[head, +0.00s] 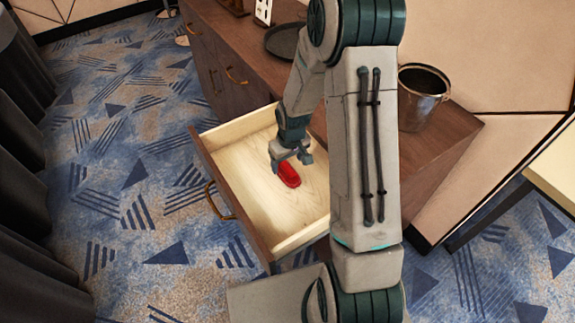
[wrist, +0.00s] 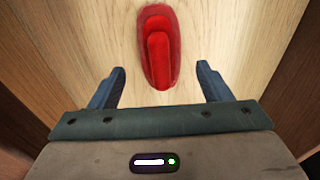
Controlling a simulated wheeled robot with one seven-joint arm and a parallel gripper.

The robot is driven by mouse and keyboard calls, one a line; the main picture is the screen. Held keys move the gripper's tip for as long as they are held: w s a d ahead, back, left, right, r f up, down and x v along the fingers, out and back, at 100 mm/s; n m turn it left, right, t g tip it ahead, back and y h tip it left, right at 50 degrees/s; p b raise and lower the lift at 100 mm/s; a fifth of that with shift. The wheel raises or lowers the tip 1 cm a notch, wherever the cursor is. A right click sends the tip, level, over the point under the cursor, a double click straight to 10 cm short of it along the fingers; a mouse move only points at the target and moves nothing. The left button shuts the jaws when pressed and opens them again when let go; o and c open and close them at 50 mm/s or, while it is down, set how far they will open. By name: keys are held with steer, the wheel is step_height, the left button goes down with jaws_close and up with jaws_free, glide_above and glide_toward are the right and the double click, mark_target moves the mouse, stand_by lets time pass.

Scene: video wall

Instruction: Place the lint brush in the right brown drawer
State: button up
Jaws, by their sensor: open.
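The red lint brush (head: 289,174) lies on the pale wooden floor of the open brown drawer (head: 237,193). In the wrist view the lint brush (wrist: 158,48) lies beyond and between my fingertips, touching neither. My gripper (head: 291,163) is inside the drawer's outline, over the near end of the brush. In the wrist view my gripper (wrist: 160,72) has its two fingers well apart with nothing between them. My arm hides part of the drawer's right side.
The brown cabinet (head: 240,42) carries a dark round tray (head: 284,41) and a metal bucket (head: 421,97) on top. Closed drawer fronts with brass handles (head: 237,76) are at its far left. Patterned carpet is clear to the left. Dark curtains (head: 25,200) hang at the left edge.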

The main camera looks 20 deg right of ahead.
mark_target(290, 170)
steer(key=s+r+m, duration=0.1)
steer(key=s+r, duration=0.3)
steer(key=r, duration=0.5)
steer(key=s+r+m, duration=0.1)
steer(key=s+r, duration=0.3)
steer(key=r, duration=0.5)
steer(key=s+r+m, duration=0.1)
steer(key=s+r, duration=0.2)
steer(key=s, duration=0.3)
steer(key=s+r+t, duration=0.1)
steer(key=s+r, duration=0.2)
steer(key=s, duration=0.3)
steer(key=shift+a+r+m, duration=0.2)
steer(key=shift+r+m, duration=0.2)
